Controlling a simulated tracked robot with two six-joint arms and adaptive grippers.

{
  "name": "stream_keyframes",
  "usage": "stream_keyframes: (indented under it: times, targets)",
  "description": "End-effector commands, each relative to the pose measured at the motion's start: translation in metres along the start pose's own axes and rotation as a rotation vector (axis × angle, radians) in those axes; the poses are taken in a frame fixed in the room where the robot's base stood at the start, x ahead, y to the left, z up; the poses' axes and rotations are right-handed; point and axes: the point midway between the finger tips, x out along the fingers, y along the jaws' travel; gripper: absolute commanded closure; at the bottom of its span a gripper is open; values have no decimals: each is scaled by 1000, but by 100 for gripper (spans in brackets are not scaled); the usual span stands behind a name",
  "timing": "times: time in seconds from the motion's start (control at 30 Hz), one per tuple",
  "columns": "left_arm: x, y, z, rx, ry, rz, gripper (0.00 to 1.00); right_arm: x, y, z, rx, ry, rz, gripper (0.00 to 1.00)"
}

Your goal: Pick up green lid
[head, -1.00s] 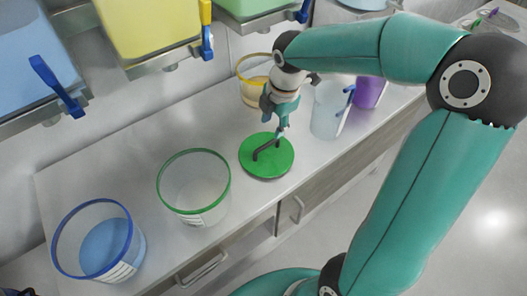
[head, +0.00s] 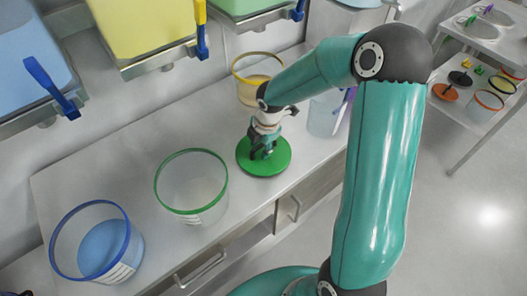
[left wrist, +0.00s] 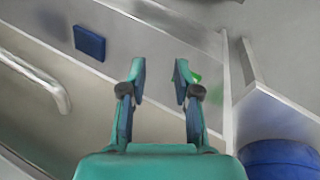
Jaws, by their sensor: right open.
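The green lid (head: 282,163) lies flat on the steel counter, to the right of the green-rimmed bucket (head: 191,181). My right gripper (head: 262,152) is right over the middle of the lid, at its dark handle, with its jaws open. The gripper hides most of the handle, so I cannot tell whether the fingers touch it. My left gripper (left wrist: 160,75) shows in the left wrist view, open and empty, with its fingers apart.
A blue-rimmed bucket (head: 97,241) with blue contents stands at the left. A yellow-rimmed bucket (head: 254,92) and a clear container (head: 323,117) stand beyond the lid. Coloured bins hang above. A trolley (head: 469,114) stands at the far right.

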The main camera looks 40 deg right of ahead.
Motion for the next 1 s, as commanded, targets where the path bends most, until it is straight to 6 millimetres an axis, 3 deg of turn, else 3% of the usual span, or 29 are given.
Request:
stream_keyframes:
  times: [0.23,0.5,1.0]
  targets:
    - [0,0,0,0,0,0,69,2,0,0,1,0,1,58]
    - [0,0,0,0,0,0,69,1,0,0,0,0,1,100]
    - [0,0,0,0,0,0,69,-3,1,0,0,-1,2,100]
